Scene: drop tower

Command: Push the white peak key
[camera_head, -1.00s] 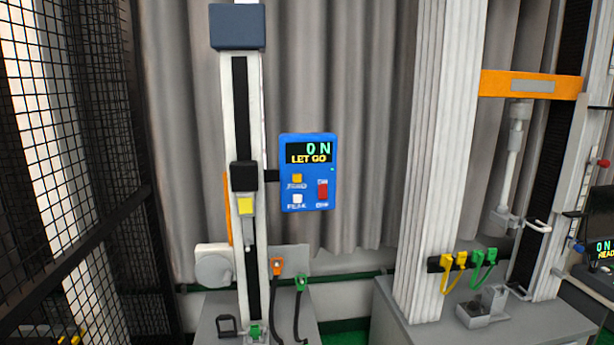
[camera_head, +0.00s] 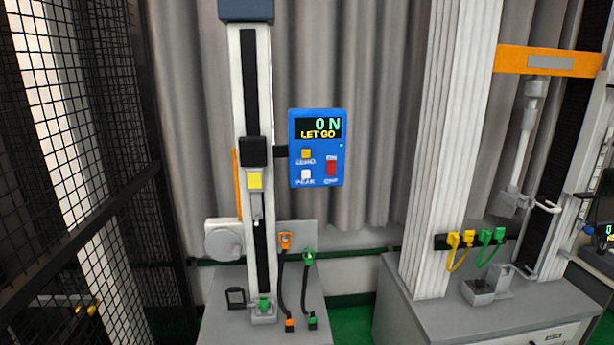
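The white peak key (camera_head: 306,174) is a small square button at the lower left of a blue control box (camera_head: 317,180), above the label "PEAK". A yellow key (camera_head: 306,154) sits above it, and a red switch (camera_head: 331,168) is to its right. The display (camera_head: 318,127) reads "0 N" and "LET GO". The box is mounted beside a white test column (camera_head: 239,100). Neither of my grippers shows in the head view.
A grey bench (camera_head: 222,322) carries the column, with orange and green clips on cables. A black mesh fence (camera_head: 110,120) stands at the left. A second bench (camera_head: 425,305) with a ribbed white pillar (camera_head: 440,150) stands at the right.

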